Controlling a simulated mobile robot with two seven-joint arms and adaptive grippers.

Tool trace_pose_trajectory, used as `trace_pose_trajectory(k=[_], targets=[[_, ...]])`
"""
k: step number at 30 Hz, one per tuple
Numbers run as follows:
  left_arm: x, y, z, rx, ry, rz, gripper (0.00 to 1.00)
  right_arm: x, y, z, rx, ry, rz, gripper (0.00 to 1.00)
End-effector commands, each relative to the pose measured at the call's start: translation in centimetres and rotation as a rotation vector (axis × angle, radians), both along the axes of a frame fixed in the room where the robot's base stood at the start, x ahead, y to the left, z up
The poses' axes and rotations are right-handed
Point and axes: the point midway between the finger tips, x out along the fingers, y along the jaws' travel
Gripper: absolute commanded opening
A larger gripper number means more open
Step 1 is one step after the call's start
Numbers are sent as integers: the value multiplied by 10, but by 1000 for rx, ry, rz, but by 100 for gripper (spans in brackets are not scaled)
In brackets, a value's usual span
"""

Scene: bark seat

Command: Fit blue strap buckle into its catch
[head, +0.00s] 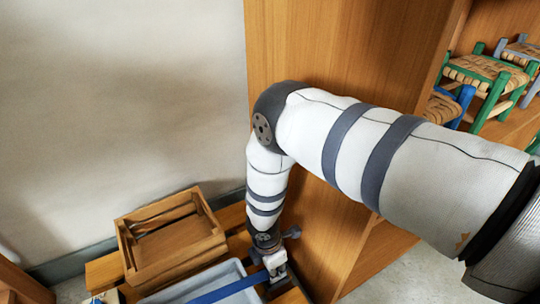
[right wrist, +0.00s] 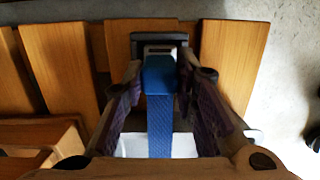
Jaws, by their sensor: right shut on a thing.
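The blue strap (right wrist: 159,125) runs up the middle of the right wrist view to its blue buckle end (right wrist: 159,76). It also shows in the head view (head: 228,290), stretched across a pale tray. My right gripper (right wrist: 158,82) is shut on the buckle end, a purple-padded finger on each side; in the head view it points down over the bench (head: 276,266). The catch, a dark frame with a pale slotted piece (right wrist: 159,48), lies just beyond the buckle's tip. I cannot tell whether the tip touches or enters it. My left gripper is not in view.
The pale tray (head: 165,298) is beside the gripper on the slatted wooden bench (right wrist: 232,60). A wooden crate (head: 150,268) stands left of it. A tall wooden panel (head: 330,60) rises behind my right arm. Small woven stools (head: 487,72) stand on shelves at right.

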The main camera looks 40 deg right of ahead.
Motion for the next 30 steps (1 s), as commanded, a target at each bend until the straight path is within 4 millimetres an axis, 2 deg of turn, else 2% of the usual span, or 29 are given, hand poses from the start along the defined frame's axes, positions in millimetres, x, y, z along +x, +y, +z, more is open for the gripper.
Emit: trace_pose_trajectory(k=[1, 7, 13, 14, 16, 26, 30], targets=[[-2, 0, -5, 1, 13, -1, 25, 0, 0, -12, 0, 2, 1, 0], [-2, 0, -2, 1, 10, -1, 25, 1, 0, -7, -1, -2, -1, 0], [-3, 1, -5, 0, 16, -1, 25, 0, 0, -14, -1, -1, -1, 0], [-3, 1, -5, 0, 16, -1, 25, 0, 0, -14, 0, -1, -1, 28], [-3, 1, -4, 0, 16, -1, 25, 0, 0, -13, -1, -2, -1, 44], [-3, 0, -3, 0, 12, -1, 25, 1, 0, -10, -1, -3, -2, 46], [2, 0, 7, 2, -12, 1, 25, 3, 3, 20, 0, -8, -1, 46]])
